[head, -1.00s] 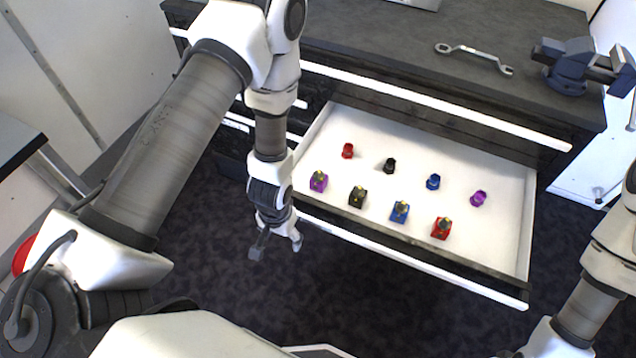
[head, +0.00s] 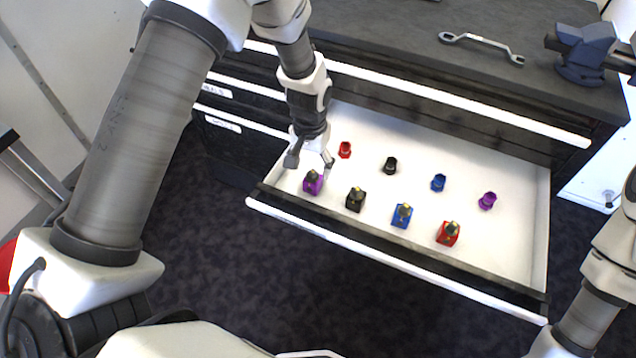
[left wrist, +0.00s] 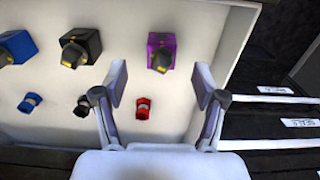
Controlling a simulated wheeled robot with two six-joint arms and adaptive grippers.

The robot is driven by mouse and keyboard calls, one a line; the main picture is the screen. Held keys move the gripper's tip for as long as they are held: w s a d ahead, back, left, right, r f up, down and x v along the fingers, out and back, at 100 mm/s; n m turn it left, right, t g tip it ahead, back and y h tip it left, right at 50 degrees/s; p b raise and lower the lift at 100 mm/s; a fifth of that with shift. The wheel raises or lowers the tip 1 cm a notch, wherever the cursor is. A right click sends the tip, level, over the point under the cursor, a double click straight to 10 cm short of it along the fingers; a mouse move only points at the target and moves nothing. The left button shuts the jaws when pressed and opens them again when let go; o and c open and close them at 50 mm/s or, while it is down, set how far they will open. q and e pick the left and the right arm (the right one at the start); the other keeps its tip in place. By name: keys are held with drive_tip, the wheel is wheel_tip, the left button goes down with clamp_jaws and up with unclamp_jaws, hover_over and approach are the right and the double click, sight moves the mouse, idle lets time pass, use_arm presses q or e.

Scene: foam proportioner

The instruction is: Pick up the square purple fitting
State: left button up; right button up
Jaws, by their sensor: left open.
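The square purple fitting (head: 313,183) stands in the open drawer at its near left, with a dark knob on top. My left gripper (head: 310,160) is open above the drawer's left end, just behind the fitting in the head view, with nothing between its fingers. In the left wrist view the square purple fitting (left wrist: 161,52) lies beyond the fingertips, roughly midway between the two fingers (left wrist: 160,88). The small red round fitting (left wrist: 143,107) shows between the fingers, lower down. My right gripper is out of view; only part of the right arm shows at the right edge.
Square black (head: 356,199), blue (head: 402,215) and red (head: 448,233) fittings stand in the drawer's near row. Round red (head: 345,149), black (head: 390,166), blue (head: 438,182) and purple (head: 487,201) ones form the far row. A wrench (head: 482,47) and vise (head: 590,60) are on the cabinet top.

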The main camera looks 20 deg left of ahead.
sight(313, 181)
use_arm(q)
drive_tip(key=shift+w+f, duration=0.35)
drive_tip(key=shift+w, duration=0.2)
drive_tip(key=shift+w+f, duration=0.35)
drive_tip(key=shift+w, duration=0.2)
drive_tip(key=f, duration=0.4)
drive_tip(key=s+f, duration=0.1)
drive_tip(key=f, duration=0.1)
drive_tip(key=shift+a+f, duration=0.15)
drive_tip(key=shift+f, duration=0.1)
drive_tip(key=shift+r, duration=0.1)
clamp_jaws()
